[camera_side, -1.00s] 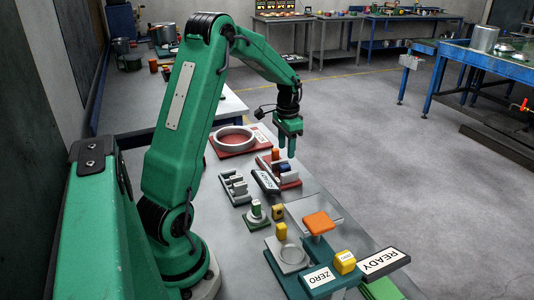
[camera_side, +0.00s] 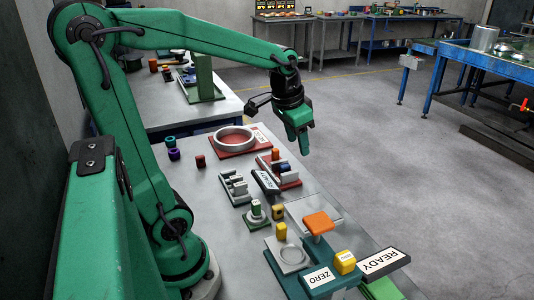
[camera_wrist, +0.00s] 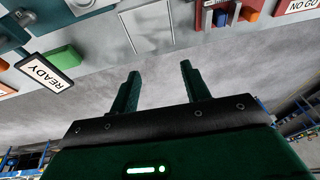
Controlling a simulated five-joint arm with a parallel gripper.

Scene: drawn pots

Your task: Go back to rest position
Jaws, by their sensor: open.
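My gripper (camera_side: 300,140) hangs in the air at the bench's far right edge, above and behind the red tray with blocks (camera_side: 287,179). In the wrist view its two dark green fingers (camera_wrist: 158,88) stand apart with nothing between them. Below the fingers in that view is grey floor, with the bench edge beyond. No rest marker or cradle shows in the side view.
On the bench are a grey ring on a red plate (camera_side: 235,153), grey slotted blocks (camera_side: 235,187), an orange block (camera_side: 318,222), a yellow block (camera_side: 345,262) and a READY sign (camera_side: 381,264).

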